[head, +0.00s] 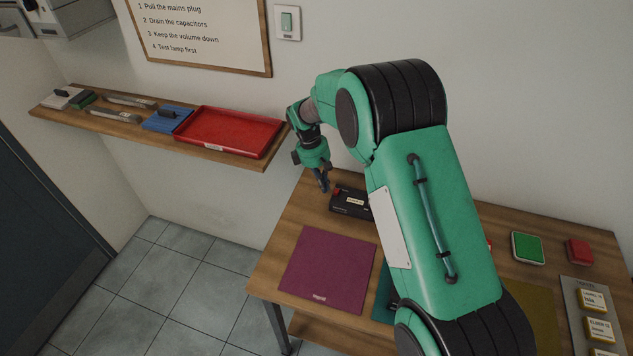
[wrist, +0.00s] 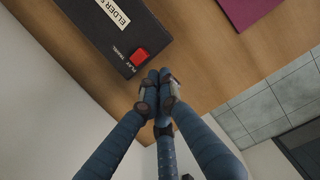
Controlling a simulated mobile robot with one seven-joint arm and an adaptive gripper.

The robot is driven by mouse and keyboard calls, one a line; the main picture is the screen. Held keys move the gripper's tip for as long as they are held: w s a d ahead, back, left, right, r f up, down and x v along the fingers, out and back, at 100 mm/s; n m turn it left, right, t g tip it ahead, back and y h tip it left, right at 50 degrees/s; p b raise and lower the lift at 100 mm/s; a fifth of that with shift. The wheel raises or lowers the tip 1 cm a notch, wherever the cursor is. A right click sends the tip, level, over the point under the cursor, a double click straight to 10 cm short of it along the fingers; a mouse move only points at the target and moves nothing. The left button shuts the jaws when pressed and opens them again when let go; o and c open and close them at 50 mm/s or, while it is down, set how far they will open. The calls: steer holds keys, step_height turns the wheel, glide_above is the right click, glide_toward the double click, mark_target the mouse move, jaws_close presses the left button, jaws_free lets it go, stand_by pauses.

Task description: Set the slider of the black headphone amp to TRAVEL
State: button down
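The black headphone amp (head: 350,204) lies on the wooden table, partly hidden behind my arm in the head view. In the wrist view the amp (wrist: 92,32) carries a white label starting "ELDER". Its red slider knob (wrist: 139,57) sits near the end of the amp closest to my fingers. Small words PLAY and TRAVEL are printed beside the knob; which one it stands at I cannot tell. My gripper (wrist: 158,77) is shut and empty, its fingertips together just beside the knob. I cannot tell whether they touch it. In the head view my gripper (head: 324,187) is left of the amp.
A purple mat (head: 328,272) lies in front of the amp. A wall shelf (head: 240,159) with a red tray (head: 228,132) is to the left. A green block (head: 527,247), a red block (head: 579,251) and a grey tray (head: 570,300) with labelled boxes are on the right.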

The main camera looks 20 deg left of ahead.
mark_target(335, 191)
steer(key=shift+d, duration=0.4)
steer(key=shift+d, duration=1.55)
steer(key=shift+f, duration=0.1)
steer(key=shift+a, duration=0.15)
steer(key=shift+a+p, duration=0.3)
steer(key=shift+a, duration=0.2)
steer(key=a, duration=0.3)
steer(key=v, duration=1)
steer(key=shift+p, duration=0.3)
